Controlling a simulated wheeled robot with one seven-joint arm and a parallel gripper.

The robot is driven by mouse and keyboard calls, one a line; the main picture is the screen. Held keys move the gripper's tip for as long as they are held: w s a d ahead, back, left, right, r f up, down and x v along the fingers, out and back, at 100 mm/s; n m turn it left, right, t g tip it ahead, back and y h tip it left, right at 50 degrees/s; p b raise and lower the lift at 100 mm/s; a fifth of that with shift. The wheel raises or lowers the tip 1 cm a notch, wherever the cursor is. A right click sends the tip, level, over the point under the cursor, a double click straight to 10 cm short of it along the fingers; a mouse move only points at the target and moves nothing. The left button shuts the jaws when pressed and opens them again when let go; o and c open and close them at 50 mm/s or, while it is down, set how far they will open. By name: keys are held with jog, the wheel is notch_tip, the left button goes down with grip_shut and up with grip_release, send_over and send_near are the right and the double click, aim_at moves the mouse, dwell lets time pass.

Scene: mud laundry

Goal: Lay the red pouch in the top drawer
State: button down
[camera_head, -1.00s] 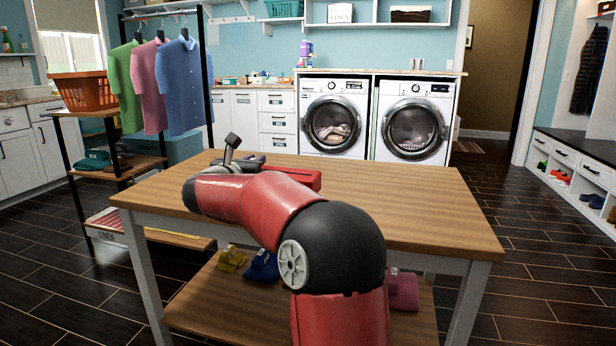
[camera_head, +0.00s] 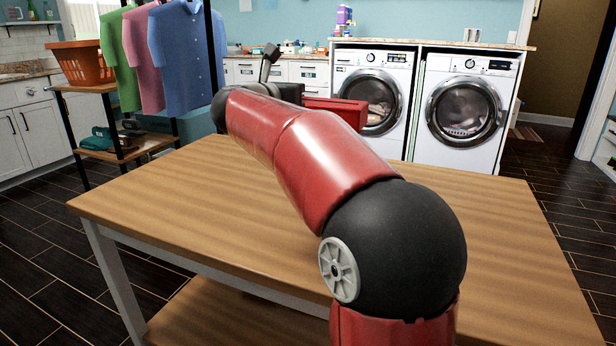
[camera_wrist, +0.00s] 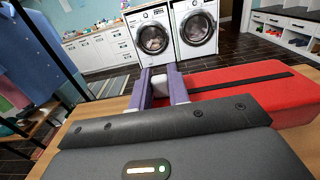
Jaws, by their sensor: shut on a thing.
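The red pouch (camera_head: 338,110) is a flat, box-like shape beyond my forearm, in front of the left washer in the head view. In the wrist view the pouch (camera_wrist: 250,88) lies to the right of the fingers and has a dark stripe along its top. My gripper (camera_wrist: 163,82) is shut on the pouch near its left end; the exact contact is partly hidden. In the head view my arm hides most of the gripper (camera_head: 285,92). The top drawer (camera_head: 308,72) is on the white cabinet left of the washers, and looks shut.
A wooden table (camera_head: 200,215) stands under my arm, its top mostly bare. Two front-loading washers (camera_head: 465,108) stand behind it. A rack with hanging shirts (camera_head: 185,60) and an orange basket (camera_head: 82,64) is at the left. Dark floor is free on the right.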

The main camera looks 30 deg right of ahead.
notch_tip(320, 180, down, 18)
jog(key=shift+s+a+f+b, duration=0.1)
jog(key=shift+f+b, duration=0.05)
jog(key=shift+b, duration=0.6)
jog(key=shift+f+b, duration=0.2)
jog(key=shift+b, duration=0.1)
jog(key=c, duration=1.3)
grip_release()
jog(key=shift+c, duration=0.2)
jog(key=shift+r+p, duration=0.2)
jog(key=shift+p, duration=0.1)
